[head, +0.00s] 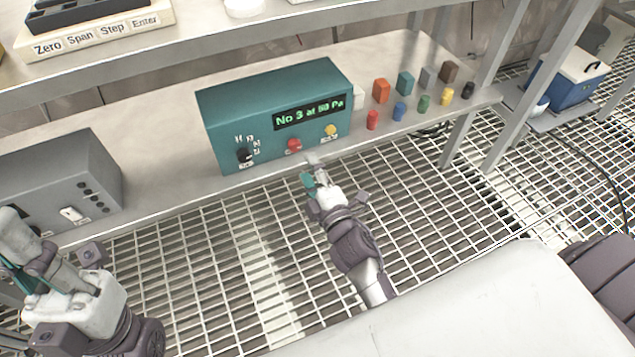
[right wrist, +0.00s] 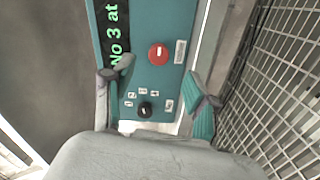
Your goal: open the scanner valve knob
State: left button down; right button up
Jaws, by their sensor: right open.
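A teal instrument box (head: 225,113) sits on the shelf, its display reading "No 3 at 50 Pa". Its front carries a black knob (head: 243,155) ringed by small labels, a red knob (head: 293,145) and a yellow knob (head: 330,130). The labels are too small to tell which is the scanner valve. My right gripper (head: 315,173) is open and empty in front of the box's lower right. In the right wrist view, the red knob (right wrist: 158,54) and black knob (right wrist: 145,109) show between its spread fingers. My left gripper (head: 52,262) is at the lower left, its jaw opening unclear.
A grey box (head: 60,172) with switches stands left on the same shelf. Several small coloured blocks (head: 400,110) stand right of the teal box. An upper shelf (head: 250,37) hangs above. A blue case (head: 570,80) is at far right. Grating lies below the shelf edge.

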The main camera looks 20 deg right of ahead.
jog(key=shift+s+d, duration=0.1)
jog(key=shift+s, duration=2.25)
